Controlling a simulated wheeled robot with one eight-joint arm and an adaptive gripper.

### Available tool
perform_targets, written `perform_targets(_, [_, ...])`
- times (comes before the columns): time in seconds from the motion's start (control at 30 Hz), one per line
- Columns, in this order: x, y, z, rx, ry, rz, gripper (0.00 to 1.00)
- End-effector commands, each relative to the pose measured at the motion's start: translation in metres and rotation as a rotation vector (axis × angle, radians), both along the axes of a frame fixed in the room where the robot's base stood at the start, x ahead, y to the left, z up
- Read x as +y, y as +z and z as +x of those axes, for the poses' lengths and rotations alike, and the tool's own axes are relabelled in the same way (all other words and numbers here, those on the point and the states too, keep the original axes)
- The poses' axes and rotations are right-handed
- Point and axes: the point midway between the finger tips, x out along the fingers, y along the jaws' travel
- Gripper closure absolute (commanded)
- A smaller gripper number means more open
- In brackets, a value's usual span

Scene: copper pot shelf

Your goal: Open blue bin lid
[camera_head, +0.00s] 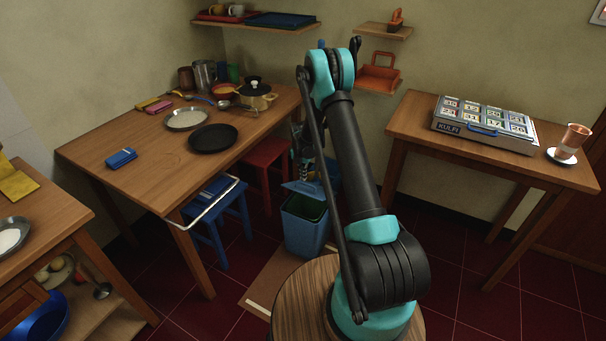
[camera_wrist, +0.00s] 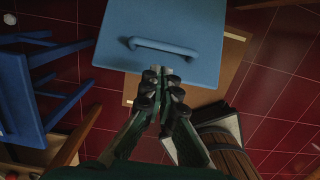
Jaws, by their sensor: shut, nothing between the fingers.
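The blue bin (camera_head: 305,228) stands on the floor in the head view, left of my arm. Its dark green inside shows at the top, and the blue lid (camera_head: 300,187) appears tilted up at the back. In the wrist view the lid (camera_wrist: 165,25) fills the top centre, with its bar handle (camera_wrist: 163,47) facing the camera. My gripper (camera_wrist: 160,72) is shut and empty, its fingertips just below the handle in that view. I cannot tell whether they touch the lid. The arm partly hides my gripper in the head view.
A blue stool (camera_head: 217,203) stands left of the bin and a red stool (camera_head: 266,156) behind it. The wooden table (camera_head: 160,170) with pans is at the left. A side table (camera_head: 400,125) with a blue-labelled case is at the right. Red floor tiles are clear at the lower right.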

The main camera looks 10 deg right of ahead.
Motion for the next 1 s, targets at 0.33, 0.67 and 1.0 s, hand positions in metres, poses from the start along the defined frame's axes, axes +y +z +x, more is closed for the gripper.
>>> perform_targets(0.33, [-0.003,-0.051,0.004,0.0,-0.001,0.0,1.0])
perform_targets(0.67, [-0.003,-0.061,0.004,0.0,-0.002,0.0,1.0])
perform_targets(1.0, [-0.013,-0.045,0.017,0.0,-0.003,0.0,1.0])
